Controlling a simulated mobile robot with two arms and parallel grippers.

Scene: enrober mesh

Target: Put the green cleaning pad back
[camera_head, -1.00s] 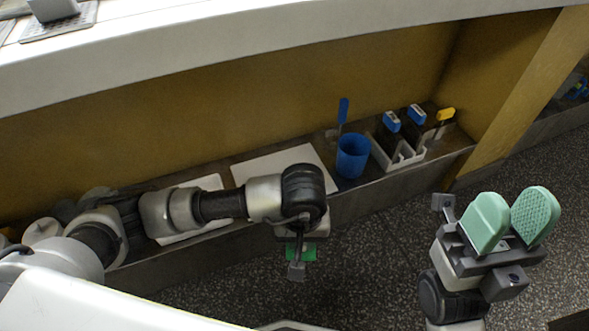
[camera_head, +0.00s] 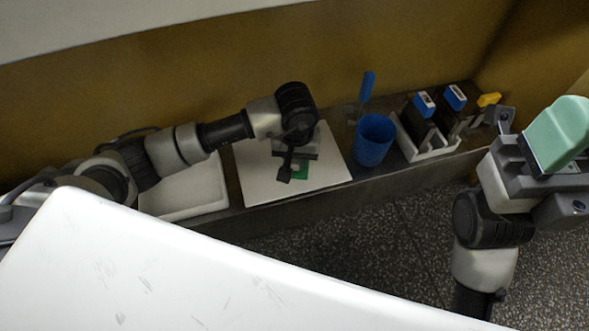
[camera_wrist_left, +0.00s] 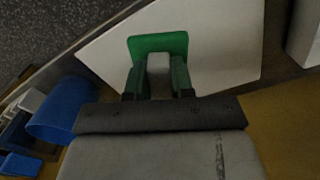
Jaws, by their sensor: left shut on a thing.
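The green cleaning pad (camera_head: 301,174) is partly hidden below my left gripper (camera_head: 296,160) in the head view. My left gripper is shut on the pad's pale block-like handle. In the left wrist view, the flat green pad (camera_wrist_left: 150,41) lies beyond the fingers (camera_wrist_left: 158,72), with the handle between them. The pad is over the white board (camera_head: 252,177) on the low shelf. I cannot tell whether it touches the board. My right gripper (camera_head: 560,135) is at the right edge, partly cut off, with one mint-green finger pad showing.
A blue cup (camera_head: 374,141) stands right of the board, with a blue-handled tool (camera_head: 366,88) behind it. A pale rack (camera_head: 432,152) with dark, blue-topped tools is farther right. A white tray (camera_head: 187,194) lies left of the board. A white surface (camera_head: 200,270) fills the foreground.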

